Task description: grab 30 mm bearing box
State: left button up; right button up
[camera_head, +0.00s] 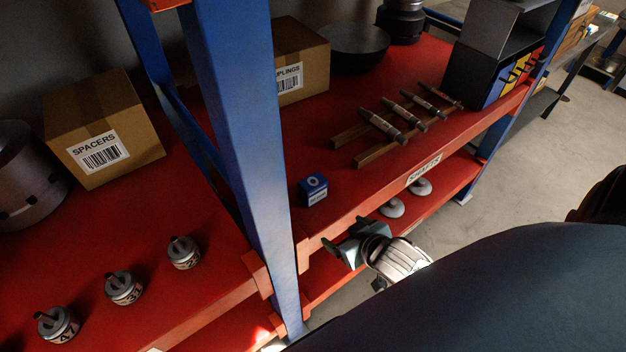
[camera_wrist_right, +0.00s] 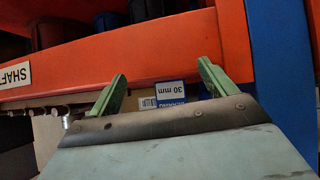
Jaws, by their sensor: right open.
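The small blue and white bearing box (camera_head: 313,190) sits on the red shelf near its front edge, just right of the blue upright. In the right wrist view the box (camera_wrist_right: 172,92) shows a "30 mm" label and lies in the gap between the fingers, partly hidden by the gripper body. My right gripper (camera_head: 346,237) is open and empty, in front of the shelf edge, to the lower right of the box and apart from it. Its two green fingers (camera_wrist_right: 162,76) point toward the shelf. My left gripper is not in view.
The blue upright (camera_head: 255,150) stands close left of the box. Several shafts (camera_head: 402,120) lie on wooden rails to the right. A couplings carton (camera_head: 300,65) stands behind. Grey discs (camera_head: 392,208) lie on the lower shelf. The red shelf around the box is clear.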

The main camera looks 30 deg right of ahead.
aim_at(320, 191)
jog(key=w+r+t+y+p, duration=0.1)
jog(key=w+r+t+y, duration=0.2)
jog(key=r, duration=0.4)
jog(key=shift+h, duration=0.7)
jog(key=x, duration=0.8)
jog(key=shift+d+b, duration=0.35)
jog(key=shift+b, duration=0.05)
jog(key=shift+x, duration=2.8)
jog(key=shift+a+f, duration=0.1)
jog(key=shift+a, duration=0.1)
jog(key=shift+c, duration=0.4)
jog(key=c, duration=1.1)
